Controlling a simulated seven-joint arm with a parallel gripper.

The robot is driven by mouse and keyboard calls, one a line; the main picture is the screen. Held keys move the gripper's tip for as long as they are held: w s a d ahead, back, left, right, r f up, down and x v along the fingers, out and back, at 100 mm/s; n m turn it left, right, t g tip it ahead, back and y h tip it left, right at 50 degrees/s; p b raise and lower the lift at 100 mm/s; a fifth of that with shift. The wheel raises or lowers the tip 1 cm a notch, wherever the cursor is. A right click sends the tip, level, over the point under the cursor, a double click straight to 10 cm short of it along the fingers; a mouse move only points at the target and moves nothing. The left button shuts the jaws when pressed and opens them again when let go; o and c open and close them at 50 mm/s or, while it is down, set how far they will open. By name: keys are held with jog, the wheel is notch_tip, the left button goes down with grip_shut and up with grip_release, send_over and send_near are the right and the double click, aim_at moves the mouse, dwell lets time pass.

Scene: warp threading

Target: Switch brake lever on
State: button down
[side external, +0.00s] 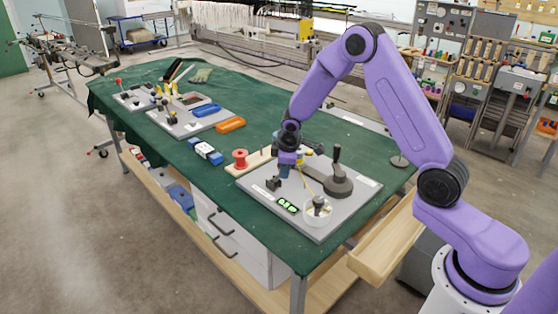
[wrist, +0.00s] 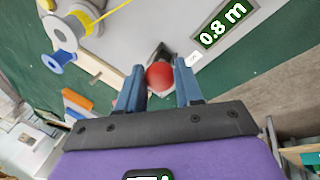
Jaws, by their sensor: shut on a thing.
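A red ball knob (wrist: 159,77), seemingly the top of the brake lever, sits between the blue fingers of my gripper (wrist: 158,69) in the wrist view. The fingers are shut on it from both sides. Below the knob, a dark lever base (wrist: 161,52) shows on the grey board. In the side view my gripper (side external: 285,172) points down over the left part of the grey board (side external: 322,228). The knob is hidden there behind the fingers. A small dark block (side external: 273,184), likely the lever base, stands beside the fingertips.
A dark device with an upright handle (side external: 337,178) stands on the board, right of my gripper. A white round cup (side external: 318,212) and a green-lit display (side external: 288,205) are in front.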

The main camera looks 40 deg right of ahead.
jog(key=shift+s+a+f, duration=0.3)
jog(key=shift+s+f, duration=0.35)
jog(key=shift+s, duration=0.2)
jog(key=c, duration=0.8)
grip_release()
jog(key=shift+o, duration=0.2)
jog(key=shift+d+r, duration=0.1)
jog(key=shift+d, duration=0.1)
jog(key=v, duration=1.7)
jog(key=shift+r, duration=0.25)
jog(key=shift+a, duration=0.1)
